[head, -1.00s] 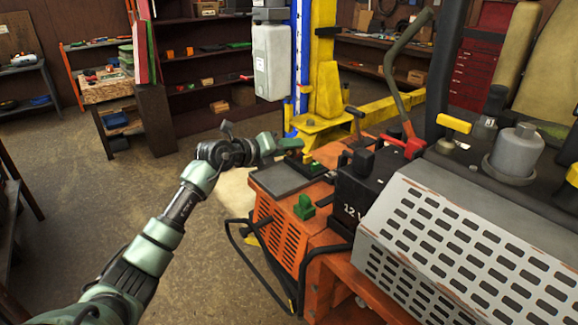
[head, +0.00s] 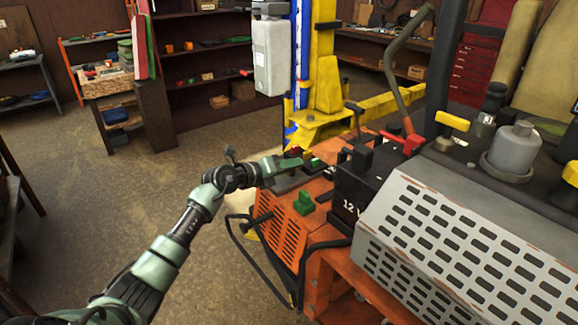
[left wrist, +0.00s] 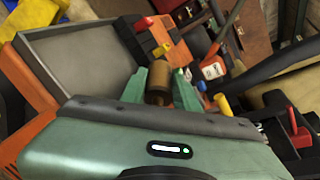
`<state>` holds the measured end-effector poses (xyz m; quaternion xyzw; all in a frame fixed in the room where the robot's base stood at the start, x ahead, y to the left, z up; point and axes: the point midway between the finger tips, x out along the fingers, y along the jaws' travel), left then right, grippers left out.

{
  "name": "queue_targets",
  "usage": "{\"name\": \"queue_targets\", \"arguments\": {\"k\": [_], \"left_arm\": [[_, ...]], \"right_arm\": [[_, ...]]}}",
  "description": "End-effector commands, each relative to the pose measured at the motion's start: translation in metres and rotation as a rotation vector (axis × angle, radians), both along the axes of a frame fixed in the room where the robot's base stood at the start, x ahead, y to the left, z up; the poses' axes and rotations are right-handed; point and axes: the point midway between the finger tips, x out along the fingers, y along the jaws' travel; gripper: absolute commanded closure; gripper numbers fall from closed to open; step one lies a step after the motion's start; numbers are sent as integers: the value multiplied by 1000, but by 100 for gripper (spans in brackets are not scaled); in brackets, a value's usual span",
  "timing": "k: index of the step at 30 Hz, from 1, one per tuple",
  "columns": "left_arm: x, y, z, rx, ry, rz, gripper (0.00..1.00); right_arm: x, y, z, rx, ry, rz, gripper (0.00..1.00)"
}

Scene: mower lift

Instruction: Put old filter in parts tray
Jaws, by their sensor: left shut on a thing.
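The old filter, a brown cylinder (left wrist: 158,84), sits between the two green fingers of my left gripper (left wrist: 161,80) in the left wrist view. In the head view my left gripper (head: 289,163) is over the orange mower deck, and the filter cannot be made out there. The parts tray, flat and grey with a low rim (left wrist: 75,28), lies just left of the fingers in the left wrist view. In the head view the tray (head: 288,184) shows as a dark strip partly hidden behind my gripper. My right gripper is not in view.
A black 12 V battery (head: 350,190) and a grey slotted cover (head: 460,250) are to the right. A white bottle (left wrist: 212,70) stands beyond the fingers. Open floor lies left of the mower.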

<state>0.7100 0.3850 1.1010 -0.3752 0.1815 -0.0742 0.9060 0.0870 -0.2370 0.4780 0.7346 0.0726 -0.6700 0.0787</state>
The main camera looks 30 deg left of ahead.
Motion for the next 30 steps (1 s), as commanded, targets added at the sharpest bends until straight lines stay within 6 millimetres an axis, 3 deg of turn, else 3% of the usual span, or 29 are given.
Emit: {"name": "queue_targets", "arguments": {"k": [5, 6, 8, 24, 30], "left_arm": [[0, 0, -6, 1, 0, 0, 100], [0, 0, -6, 1, 0, 0, 61], [0, 0, -6, 1, 0, 0, 48], [-1, 1, -9, 3, 8, 1, 48], [-7, 4, 1, 4, 8, 2, 48]], "right_arm": [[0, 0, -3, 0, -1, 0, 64], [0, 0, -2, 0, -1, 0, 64], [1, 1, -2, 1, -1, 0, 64], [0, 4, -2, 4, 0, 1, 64], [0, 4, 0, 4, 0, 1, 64]]}}
